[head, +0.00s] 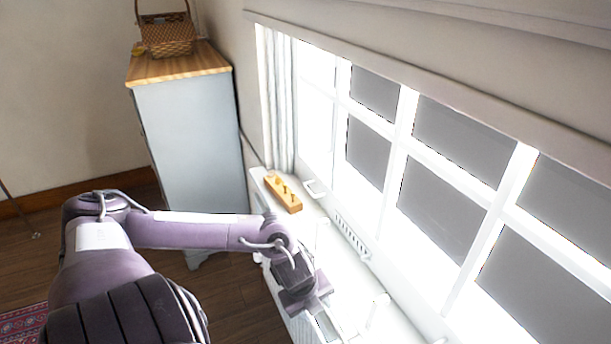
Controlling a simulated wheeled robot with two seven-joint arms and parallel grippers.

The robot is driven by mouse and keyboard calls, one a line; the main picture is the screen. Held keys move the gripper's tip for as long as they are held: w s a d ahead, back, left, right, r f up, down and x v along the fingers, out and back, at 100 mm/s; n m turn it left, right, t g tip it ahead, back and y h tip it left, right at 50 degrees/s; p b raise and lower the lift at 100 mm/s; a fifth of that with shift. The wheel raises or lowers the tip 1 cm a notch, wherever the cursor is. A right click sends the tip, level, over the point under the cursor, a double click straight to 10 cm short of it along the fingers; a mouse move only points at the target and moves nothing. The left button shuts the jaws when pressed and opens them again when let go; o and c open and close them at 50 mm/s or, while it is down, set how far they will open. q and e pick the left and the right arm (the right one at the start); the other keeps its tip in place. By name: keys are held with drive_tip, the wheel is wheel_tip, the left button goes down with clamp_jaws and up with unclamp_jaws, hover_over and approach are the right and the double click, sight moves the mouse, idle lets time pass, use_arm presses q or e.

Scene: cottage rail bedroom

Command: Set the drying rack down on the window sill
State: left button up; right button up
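A small wooden rack with several short pegs (283,192) rests on the white window sill (338,268), towards its far end near the curtain. It looks like the drying rack. My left gripper (325,318) is over the near part of the sill, well apart from the wooden rack. The gripper points down and away from the camera. Its fingertips are small and partly lost against the bright sill, so I cannot tell whether they are open or shut. My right gripper is not in view.
A pale cabinet (190,125) with a wooden top stands left of the window and carries a wicker basket (168,38). The window frame (395,150) borders the sill on the right. A white slotted piece (351,236) and white handles lie along the window side.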

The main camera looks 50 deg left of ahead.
sight(336, 308)
use_arm(q)
drive_tip(key=w+b, duration=0.1)
drive_tip(key=w, duration=0.1)
drive_tip(key=shift+w+d+f+b, duration=0.15)
drive_tip(key=shift+w+d+b, duration=0.15)
drive_tip(key=shift+d+b, duration=0.1)
drive_tip(key=shift+c, duration=0.4)
drive_tip(key=shift+w+d+f+b, duration=0.2)
drive_tip(key=shift+w+f+b, duration=0.25)
drive_tip(key=shift+w+f, duration=0.25)
clamp_jaws()
drive_tip(key=shift+w+d+f, duration=0.15)
drive_tip(key=shift+w+f, duration=0.05)
drive_tip(key=shift+f, duration=0.1)
drive_tip(key=shift+w+f+b, duration=0.15)
drive_tip(key=shift+b, duration=0.15)
drive_tip(key=o, duration=0.6)
unclamp_jaws()
drive_tip(key=o, duration=0.5)
drive_tip(key=shift+w, duration=0.2)
